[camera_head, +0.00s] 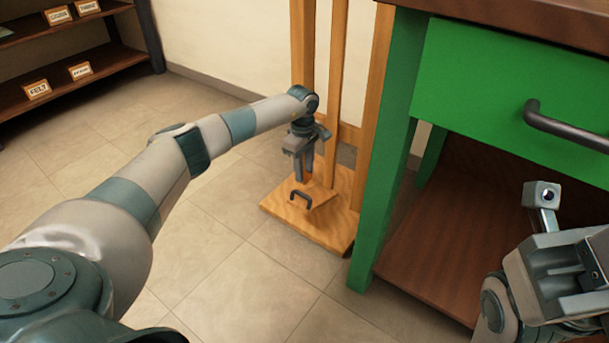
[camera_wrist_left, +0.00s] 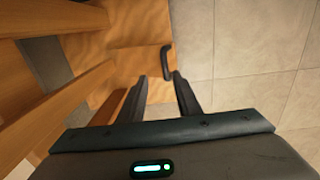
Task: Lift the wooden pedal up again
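The wooden pedal (camera_head: 322,196) is a light board low over a wooden base (camera_head: 342,222) on the floor, with a dark bar handle (camera_head: 302,198) on top. My left gripper (camera_head: 304,178) points down just above and behind the handle. In the left wrist view its two fingers (camera_wrist_left: 160,80) are apart with nothing between them. There the handle (camera_wrist_left: 167,60) lies just beyond the fingertips, closer to the right finger, over the pedal board (camera_wrist_left: 138,68). Whether a finger touches the handle I cannot tell. My right gripper (camera_head: 578,272) is at the lower right, away from the pedal, its fingers unclear.
Upright wooden posts (camera_head: 335,90) rise behind the pedal. A green workbench leg (camera_head: 385,150) stands close on its right, below a green drawer (camera_head: 510,90) with a dark handle. A shelf with labels (camera_head: 75,75) is at far left. The tiled floor (camera_head: 240,265) in front is clear.

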